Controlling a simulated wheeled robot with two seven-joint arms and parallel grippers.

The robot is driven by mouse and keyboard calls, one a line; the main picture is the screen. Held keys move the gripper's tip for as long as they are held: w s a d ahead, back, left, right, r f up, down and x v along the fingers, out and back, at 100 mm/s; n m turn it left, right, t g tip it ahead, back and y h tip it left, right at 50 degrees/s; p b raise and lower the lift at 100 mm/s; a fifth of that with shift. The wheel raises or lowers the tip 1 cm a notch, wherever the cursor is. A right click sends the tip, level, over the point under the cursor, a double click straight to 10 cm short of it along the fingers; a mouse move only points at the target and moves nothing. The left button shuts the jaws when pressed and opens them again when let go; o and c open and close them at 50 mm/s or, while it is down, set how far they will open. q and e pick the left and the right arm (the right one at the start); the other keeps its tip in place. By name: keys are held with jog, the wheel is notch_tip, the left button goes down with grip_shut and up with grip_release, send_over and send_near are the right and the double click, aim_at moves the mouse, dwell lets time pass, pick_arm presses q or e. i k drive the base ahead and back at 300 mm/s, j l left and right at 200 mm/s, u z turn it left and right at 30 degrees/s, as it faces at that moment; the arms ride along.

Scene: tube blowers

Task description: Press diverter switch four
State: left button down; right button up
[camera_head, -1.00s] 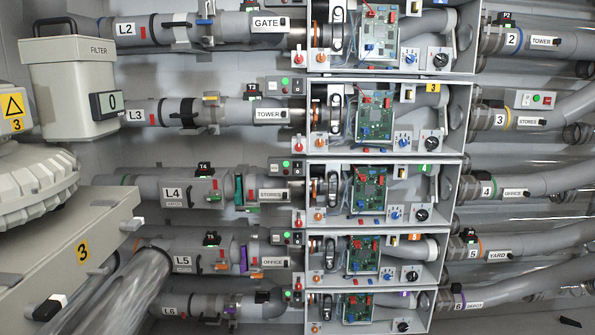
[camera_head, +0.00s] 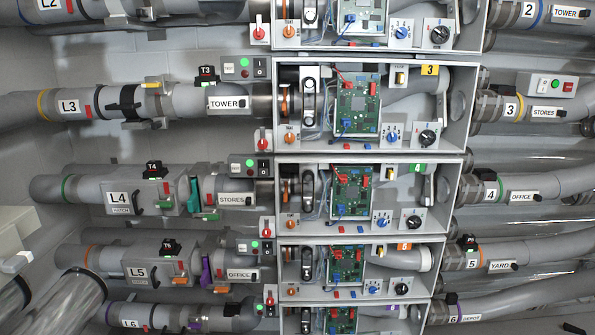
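The row four pipe, labelled L4 (camera_head: 118,198), runs across the left half of the head view. A black switch-like box tagged T4 (camera_head: 154,170) sits on its grey housing, above a small unreadable plate (camera_head: 121,210). On the right, the pipe labelled 4 (camera_head: 490,194) carries a smaller black box (camera_head: 485,175) near the OFFICE label (camera_head: 522,196). Between them is the open box marked with a green 4 (camera_head: 416,168), holding a circuit board (camera_head: 353,190) and knobs. I cannot tell which part is the diverter switch.
Similar rows stand above and below: L3 (camera_head: 69,106) with box T3 (camera_head: 207,75), and L5 (camera_head: 138,272) with its own black box (camera_head: 170,245). Clear tubes (camera_head: 80,295) cross the lower left. Pipes project from the wall, with narrow gaps between rows.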

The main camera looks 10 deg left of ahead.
aim_at(263, 169)
jog(key=i+l+z, duration=0.1)
jog(key=i, duration=0.35)
jog(key=i+l+z, duration=0.15)
jog(key=i, duration=0.25)
jog(key=l, duration=0.05)
